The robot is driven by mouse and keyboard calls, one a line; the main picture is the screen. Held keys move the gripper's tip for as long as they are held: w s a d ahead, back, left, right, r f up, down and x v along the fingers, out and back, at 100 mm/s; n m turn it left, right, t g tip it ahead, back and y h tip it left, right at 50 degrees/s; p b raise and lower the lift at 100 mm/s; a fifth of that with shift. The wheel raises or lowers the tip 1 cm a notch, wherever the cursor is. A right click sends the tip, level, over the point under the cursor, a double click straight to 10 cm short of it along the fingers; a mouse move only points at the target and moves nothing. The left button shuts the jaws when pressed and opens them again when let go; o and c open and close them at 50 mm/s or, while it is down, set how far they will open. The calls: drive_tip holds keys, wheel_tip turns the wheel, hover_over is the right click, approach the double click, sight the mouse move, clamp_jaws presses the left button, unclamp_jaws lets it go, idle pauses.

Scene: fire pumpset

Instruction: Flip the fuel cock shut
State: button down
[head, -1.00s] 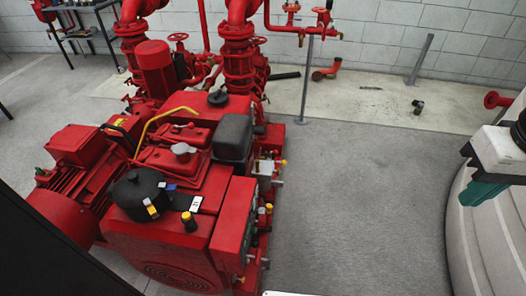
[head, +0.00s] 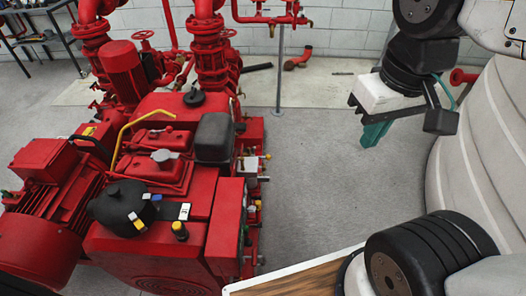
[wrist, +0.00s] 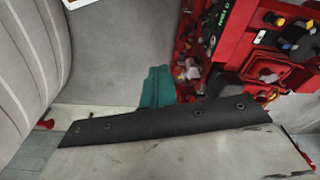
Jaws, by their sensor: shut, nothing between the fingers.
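The red engine (head: 150,205) of the pumpset stands left of centre in the head view. Small valve fittings with yellow ends line its right side, one at the upper part (head: 267,157); I cannot tell which is the fuel cock. My gripper (head: 375,135), with teal fingers under a white block and black bar, is shut and empty. It hangs in the air right of the engine, well apart from the fittings. In the wrist view the teal fingers (wrist: 157,88) show closed together, with blurred red engine parts beyond them to the right.
A wooden board (head: 300,288) with a pale edge shows at the bottom of the head view. Grey floor (head: 310,180) is clear right of the engine. A red elbow pipe (head: 298,59) lies near the back wall. Red pipework (head: 208,60) rises behind the engine.

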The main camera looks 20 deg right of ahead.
drive_tip(key=w+d+f+n+t+h, duration=0.1)
drive_tip(key=w+d+f+n+t, duration=0.2)
drive_tip(key=w, duration=0.9)
drive_tip(key=w+d+f+n+t, duration=0.1)
drive_tip(key=w+d+f+n, duration=0.3)
drive_tip(key=w, duration=0.7)
drive_tip(key=w+d+f+n+t+h, duration=0.1)
drive_tip(key=w+d+f+n+t, duration=0.25)
drive_tip(key=w, duration=0.85)
drive_tip(key=w+d+f+n+y, duration=0.1)
drive_tip(key=w+f+n+y, duration=0.2)
drive_tip(key=f, duration=0.5)
drive_tip(key=w+f+n, duration=0.2)
drive_tip(key=w+f, duration=0.4)
drive_tip(key=f, duration=0.1)
drive_tip(key=s+a+f+n+t+y, duration=0.1)
drive_tip(key=s+a+f+n+y, duration=0.1)
drive_tip(key=f, duration=0.6)
drive_tip(key=s+a+f+n+t+y, duration=0.1)
drive_tip(key=s+a+f+n+y, duration=0.1)
drive_tip(key=f, duration=0.6)
drive_tip(key=s+a+f+n+t+y, duration=0.2)
drive_tip(key=f+y, duration=0.3)
drive_tip(key=f, duration=0.3)
drive_tip(key=shift+s+n, duration=0.6)
drive_tip(key=shift+n, duration=0.05)
drive_tip(key=shift+f, duration=0.1)
drive_tip(key=x, duration=1.4)
drive_tip(key=shift+f, duration=0.15)
